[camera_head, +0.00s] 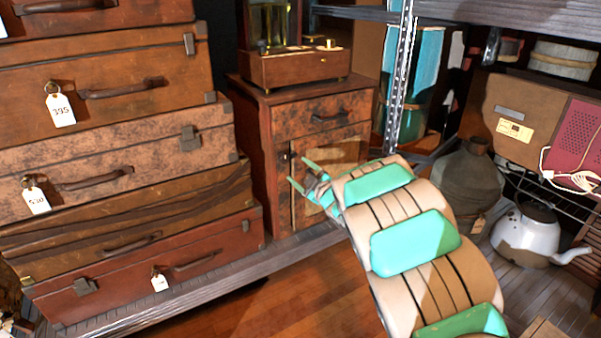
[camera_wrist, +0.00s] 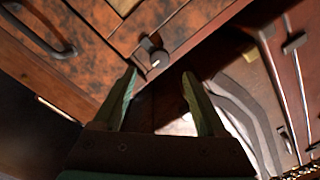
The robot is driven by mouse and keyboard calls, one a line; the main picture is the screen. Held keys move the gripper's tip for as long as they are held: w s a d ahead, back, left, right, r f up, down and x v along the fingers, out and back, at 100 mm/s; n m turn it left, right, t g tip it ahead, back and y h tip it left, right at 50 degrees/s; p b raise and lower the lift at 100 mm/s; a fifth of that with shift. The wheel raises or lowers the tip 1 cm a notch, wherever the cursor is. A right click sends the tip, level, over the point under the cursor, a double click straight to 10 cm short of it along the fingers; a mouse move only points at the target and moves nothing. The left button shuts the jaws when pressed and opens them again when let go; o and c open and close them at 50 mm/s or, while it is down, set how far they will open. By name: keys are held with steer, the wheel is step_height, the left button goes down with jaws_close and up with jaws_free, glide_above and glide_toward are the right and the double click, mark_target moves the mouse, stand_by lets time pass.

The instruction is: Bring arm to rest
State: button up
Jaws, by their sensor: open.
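My gripper (camera_head: 303,175) is at the end of my outstretched arm, in front of a small brown wooden cabinet (camera_head: 268,165) in the head view. Its two green fingers stand apart and nothing is between them. In the wrist view my gripper (camera_wrist: 160,82) also shows open and empty. A dark knob (camera_wrist: 155,58) on the cabinet front lies beyond the fingertips there. I cannot tell how far the fingertips are from the cabinet.
Stacked brown suitcases (camera_head: 130,155) with white tags stand left. Wooden floor (camera_head: 270,295) is clear in front.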

steer(key=s+d+r+m+h, duration=0.1)
steer(key=s+d+m+h, duration=0.2)
steer(key=d, duration=0.5)
steer(key=s+d+r+m+h, duration=0.1)
steer(key=d+m+h, duration=0.2)
steer(key=d+h, duration=0.3)
steer(key=s+d+m+g+h, duration=0.3)
steer(key=s+d+m+g, duration=0.1)
steer(key=s+d, duration=0.55)
steer(key=s+a+f+m+g, duration=0.1)
steer(key=s+g, duration=0.3)
steer(key=s, duration=1.1)
steer(key=s+a+f+m+g+y, duration=0.1)
steer(key=s+g, duration=0.3)
steer(key=s, duration=1)
steer(key=s+a+f+m+g+y, duration=0.1)
steer(key=s+a+m+g, duration=0.1)
steer(key=s, duration=1.3)
steer(key=shift+s+m+g, duration=0.35)
steer(key=shift+m+g, duration=0.45)
steer(key=shift+g, duration=0.3)
steer(key=shift+f, duration=0.1)
